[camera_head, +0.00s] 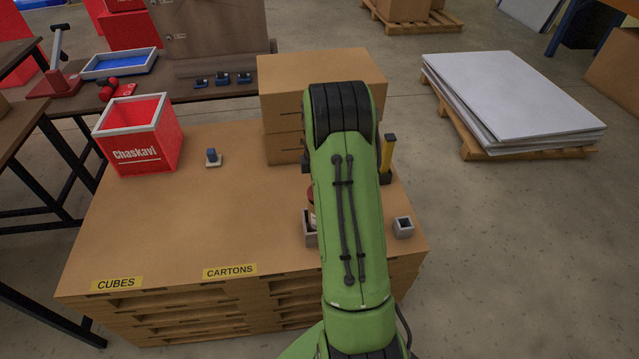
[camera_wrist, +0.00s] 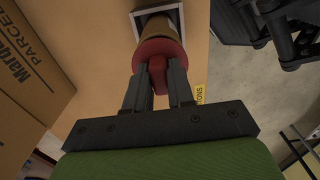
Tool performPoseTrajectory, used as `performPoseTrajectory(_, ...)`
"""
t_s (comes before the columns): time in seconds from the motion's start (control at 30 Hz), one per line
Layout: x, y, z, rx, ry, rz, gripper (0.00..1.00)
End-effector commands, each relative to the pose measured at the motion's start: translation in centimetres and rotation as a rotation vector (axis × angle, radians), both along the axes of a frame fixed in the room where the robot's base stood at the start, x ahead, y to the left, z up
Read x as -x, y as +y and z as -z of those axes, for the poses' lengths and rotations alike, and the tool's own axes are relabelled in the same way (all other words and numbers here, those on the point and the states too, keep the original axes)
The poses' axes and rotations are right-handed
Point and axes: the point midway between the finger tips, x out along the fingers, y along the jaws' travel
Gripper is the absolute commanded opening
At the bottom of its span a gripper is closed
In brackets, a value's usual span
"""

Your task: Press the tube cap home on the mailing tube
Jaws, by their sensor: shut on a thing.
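In the wrist view my gripper (camera_wrist: 159,78) is shut on the red knob (camera_wrist: 158,72) of the red tube cap (camera_wrist: 160,49). The cap's round flange lies against the end of the brown mailing tube (camera_wrist: 158,28). I cannot tell whether a gap remains between them. The tube stands in a grey square holder (camera_wrist: 182,22). In the head view my green arm hides my gripper and most of the tube.
Stacked cartons (camera_head: 310,72) stand behind my arm. Right of it are a yellow-handled tool (camera_head: 388,152) and a small grey square holder (camera_head: 403,228). The worktop's left middle is clear.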

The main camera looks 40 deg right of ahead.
Motion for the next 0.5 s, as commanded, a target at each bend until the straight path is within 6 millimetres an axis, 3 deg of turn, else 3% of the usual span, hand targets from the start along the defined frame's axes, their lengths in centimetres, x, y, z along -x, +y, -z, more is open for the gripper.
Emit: performPoseTrajectory(0.5, 0.00, -0.01, 0.89, 0.000, 0.000, 0.001, 0.00)
